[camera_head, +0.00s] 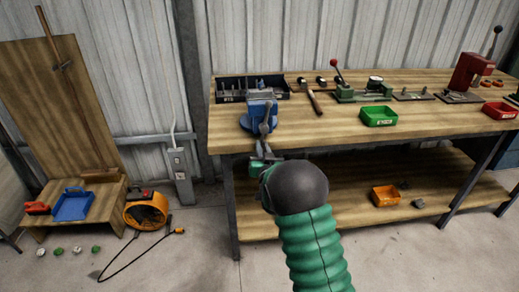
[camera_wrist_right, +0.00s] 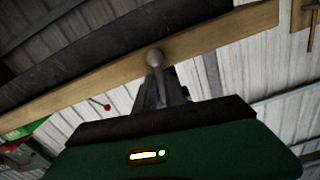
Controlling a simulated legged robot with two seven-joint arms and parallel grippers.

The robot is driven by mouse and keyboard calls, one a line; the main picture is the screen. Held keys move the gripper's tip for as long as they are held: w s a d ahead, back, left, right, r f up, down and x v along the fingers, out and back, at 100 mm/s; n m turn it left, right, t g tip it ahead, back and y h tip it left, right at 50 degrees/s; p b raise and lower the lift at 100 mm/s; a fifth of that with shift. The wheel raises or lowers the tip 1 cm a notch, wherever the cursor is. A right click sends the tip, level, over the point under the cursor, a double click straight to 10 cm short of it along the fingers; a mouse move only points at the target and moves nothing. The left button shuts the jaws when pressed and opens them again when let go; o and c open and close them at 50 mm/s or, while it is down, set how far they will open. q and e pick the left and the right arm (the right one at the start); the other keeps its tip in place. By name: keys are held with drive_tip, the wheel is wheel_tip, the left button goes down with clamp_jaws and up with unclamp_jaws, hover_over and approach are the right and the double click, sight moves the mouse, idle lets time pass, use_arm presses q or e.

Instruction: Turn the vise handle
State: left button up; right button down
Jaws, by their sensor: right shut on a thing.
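The blue vise (camera_head: 260,108) is mounted at the front edge of the wooden workbench, toward its left end. Its grey handle (camera_head: 265,130) hangs down in front of the bench edge. My right gripper (camera_head: 262,158) is shut on the handle at its lower part; my green sleeve and dark wrist hide much of the grip. In the right wrist view, a round grey knob (camera_wrist_right: 154,57) and bar of the handle rise beyond the dark edge of my green gripper body, and the fingertips are hidden. My left gripper is in neither view.
The workbench (camera_head: 330,125) also carries a black tool tray (camera_head: 228,88), a hammer (camera_head: 314,101), a green bin (camera_head: 379,116) and a red press (camera_head: 470,73). An orange bin (camera_head: 385,196) sits on the lower shelf. An orange cable reel (camera_head: 146,212) stands on the floor at left.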

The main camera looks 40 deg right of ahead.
drive_tip(key=shift+s+d+f+n, duration=0.1)
drive_tip(key=shift+f+n, duration=0.1)
drive_tip(key=shift+n, duration=0.2)
drive_tip(key=c, duration=1.7)
unclamp_jaws()
drive_tip(key=shift+o, duration=1.3)
drive_tip(key=shift+d, duration=0.2)
drive_tip(key=p+v, duration=0.2)
drive_tip(key=v, duration=1.4)
drive_tip(key=shift+s, duration=0.35)
drive_tip(key=shift+a, duration=0.15)
